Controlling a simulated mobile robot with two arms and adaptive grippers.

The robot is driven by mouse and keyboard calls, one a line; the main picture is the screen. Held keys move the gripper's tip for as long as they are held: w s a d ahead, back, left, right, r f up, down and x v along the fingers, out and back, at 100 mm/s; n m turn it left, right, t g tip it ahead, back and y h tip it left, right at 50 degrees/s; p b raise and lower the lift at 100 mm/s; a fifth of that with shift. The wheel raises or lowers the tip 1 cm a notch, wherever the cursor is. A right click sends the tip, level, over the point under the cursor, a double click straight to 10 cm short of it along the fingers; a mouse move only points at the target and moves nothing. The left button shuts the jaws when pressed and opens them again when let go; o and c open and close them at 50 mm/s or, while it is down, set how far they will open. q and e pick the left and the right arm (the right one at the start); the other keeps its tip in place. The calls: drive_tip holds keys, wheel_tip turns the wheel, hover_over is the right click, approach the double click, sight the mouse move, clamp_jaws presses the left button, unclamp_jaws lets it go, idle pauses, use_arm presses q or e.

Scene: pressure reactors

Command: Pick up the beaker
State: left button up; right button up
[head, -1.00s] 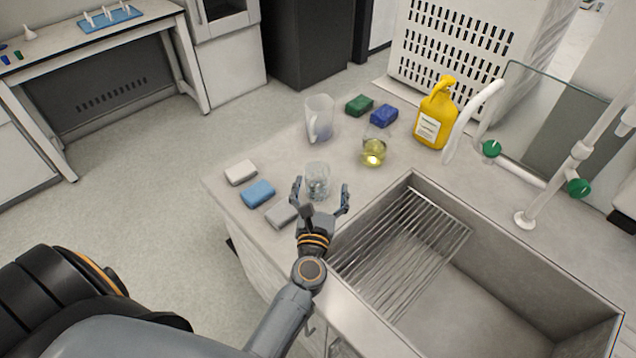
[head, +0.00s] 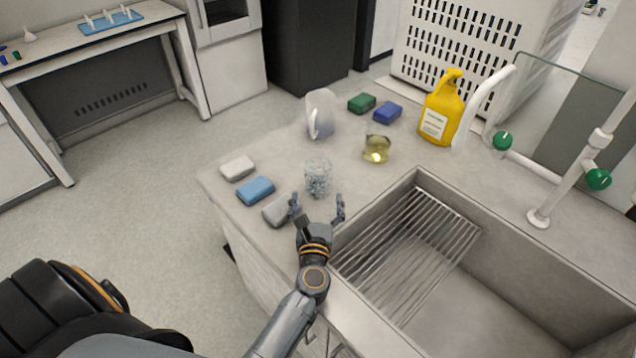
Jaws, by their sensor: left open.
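A clear glass beaker (head: 318,177) stands upright on the grey counter in the middle of the head view. My left gripper (head: 317,208) is open, with its fingers pointing toward the beaker. The fingertips are just on the near side of the beaker, and nothing is between them. Whether a finger touches the glass cannot be told. My right gripper is not in view.
White, blue and grey sponges (head: 256,190) lie left of the beaker. Behind it stand a clear pitcher (head: 320,116), a flask of yellow liquid (head: 377,148) and a yellow bottle (head: 440,108). A sink (head: 480,262) with a rack opens to the right.

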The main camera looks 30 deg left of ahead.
sight(318, 186)
use_arm(q)
drive_tip(key=x, duration=0.6)
drive_tip(key=c, duration=1.3)
